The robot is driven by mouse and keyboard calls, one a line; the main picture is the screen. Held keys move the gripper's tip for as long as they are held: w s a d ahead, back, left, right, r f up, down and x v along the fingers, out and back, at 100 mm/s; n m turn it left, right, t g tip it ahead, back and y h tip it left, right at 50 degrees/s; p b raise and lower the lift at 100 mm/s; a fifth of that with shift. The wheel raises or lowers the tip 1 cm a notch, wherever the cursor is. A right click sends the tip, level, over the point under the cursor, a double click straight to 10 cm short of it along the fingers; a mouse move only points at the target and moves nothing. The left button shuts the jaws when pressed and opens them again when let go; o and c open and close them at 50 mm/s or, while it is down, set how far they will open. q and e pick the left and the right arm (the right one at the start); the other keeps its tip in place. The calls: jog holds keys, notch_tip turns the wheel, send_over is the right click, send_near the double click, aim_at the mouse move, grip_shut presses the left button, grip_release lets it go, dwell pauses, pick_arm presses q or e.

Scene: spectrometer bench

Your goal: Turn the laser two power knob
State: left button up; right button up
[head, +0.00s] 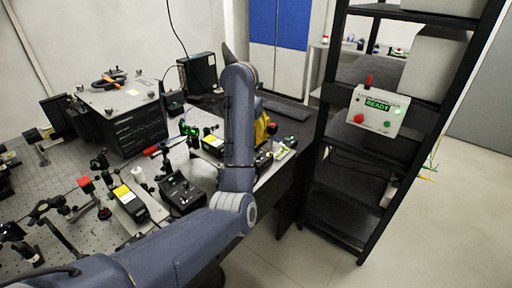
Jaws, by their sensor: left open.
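A black control box (181,195) with small knobs stands on the bench in front, next to a grey laser housing with a yellow label (132,203). A second yellow-labelled housing (212,143) stands farther back, partly behind my arm. A small dark unit (263,160) shows just right of my arm. I cannot read which belongs to laser two, and its power knob is not distinguishable. My left arm rises from the lower left and reaches over the bench. My left gripper is open; its fingers are largely hidden by the arm, and I see no contact. My right gripper is not in view.
A black instrument box (135,130) with a pale top stands at the back left. Several optics posts crowd the perforated bench. A black rack (316,145) at right holds a white box with a green READY display (377,106). Floor (270,262) is clear between.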

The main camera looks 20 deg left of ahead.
aim_at(256, 147)
pick_arm(q)
jog(key=shift+s+x, duration=0.2)
jog(key=shift+x, duration=5.35)
jog(key=shift+f, duration=0.1)
grip_shut()
